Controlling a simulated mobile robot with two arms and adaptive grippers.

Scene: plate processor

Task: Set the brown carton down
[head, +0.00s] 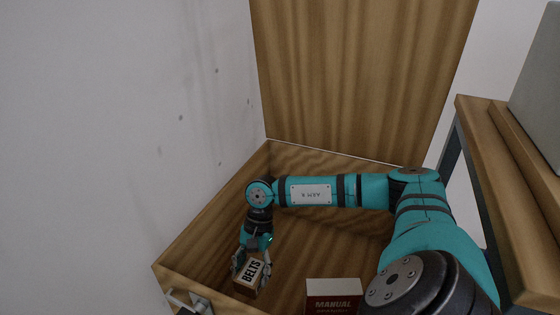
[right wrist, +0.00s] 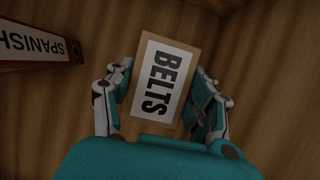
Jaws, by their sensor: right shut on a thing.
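The brown carton (head: 246,288) has a white label reading BELTS. In the head view it is inside the left front part of an open wooden chest, close to the chest's front left wall. My right gripper (head: 251,267) reaches down into the chest and is shut on the carton. In the right wrist view the carton (right wrist: 193,47) sits between the two fingers (right wrist: 162,103), label facing the camera. I cannot tell whether its underside touches the chest floor. My left gripper is not in view.
The wooden chest (head: 180,262) has its lid (head: 365,70) raised at the back. A red and white MANUAL box (head: 333,290) stands in the chest, right of the carton; its SPANISH side (right wrist: 30,48) shows in the right wrist view. A wooden table (head: 505,190) is at right.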

